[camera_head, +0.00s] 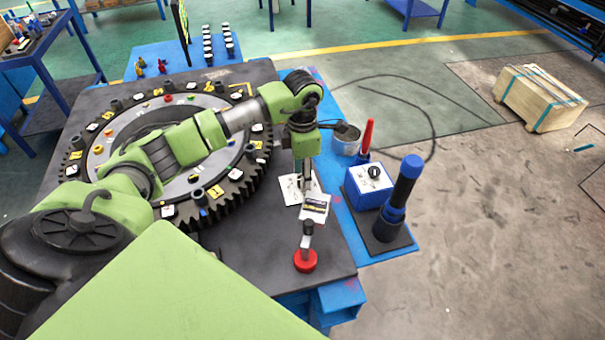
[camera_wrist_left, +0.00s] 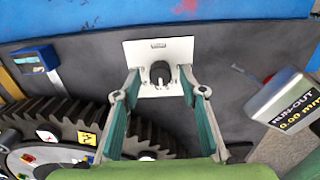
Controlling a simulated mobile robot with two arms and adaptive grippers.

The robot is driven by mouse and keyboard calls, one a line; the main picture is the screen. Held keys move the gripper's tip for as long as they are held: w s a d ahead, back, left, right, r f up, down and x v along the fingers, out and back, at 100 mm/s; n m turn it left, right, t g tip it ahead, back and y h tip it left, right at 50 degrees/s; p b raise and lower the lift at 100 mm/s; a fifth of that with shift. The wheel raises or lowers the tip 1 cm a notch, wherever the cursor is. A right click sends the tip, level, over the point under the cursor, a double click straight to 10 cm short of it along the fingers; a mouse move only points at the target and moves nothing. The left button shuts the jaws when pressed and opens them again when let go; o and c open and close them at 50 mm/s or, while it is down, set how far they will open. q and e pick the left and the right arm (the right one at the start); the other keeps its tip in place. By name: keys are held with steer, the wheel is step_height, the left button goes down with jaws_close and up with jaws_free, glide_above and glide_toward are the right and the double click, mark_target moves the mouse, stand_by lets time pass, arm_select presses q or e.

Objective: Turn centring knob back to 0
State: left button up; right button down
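A white plate (camera_wrist_left: 178,50) with a small label and scale marks carries a black round knob (camera_wrist_left: 160,73), which looks like the centring knob. The scale figures are too small to read. My left gripper (camera_wrist_left: 160,86) is open and empty, with one finger on each side of the knob and visible gaps to it. In the head view my left gripper (camera_head: 304,178) points down at the white plate (camera_head: 289,190), and hides the knob there. My right gripper is in neither view.
A large toothed ring (camera_head: 240,190) lies left of the plate. A run-out display (camera_wrist_left: 290,105) on a red-based stand (camera_head: 306,261) is close by. A blue box (camera_head: 369,190) with another black knob and a black-and-blue post (camera_head: 398,197) stand right.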

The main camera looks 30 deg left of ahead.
arm_select(q)
steer(key=shift+f, duration=0.8)
steer(key=c, duration=0.9)
jaws_close()
steer(key=shift+n, duration=0.4)
steer(key=n+b, duration=0.1)
steer(key=n, duration=0.1)
steer(key=shift+n, duration=0.4)
steer(key=n+b, duration=0.1)
steer(key=n, duration=0.3)
steer(key=shift+n+b, duration=0.3)
steer(key=shift+b, duration=0.1)
steer(key=n, duration=0.4)
steer(key=shift+n+b, duration=0.3)
steer(key=shift+b, duration=0.1)
steer(key=n, duration=0.4)
steer(key=shift+n, duration=0.7)
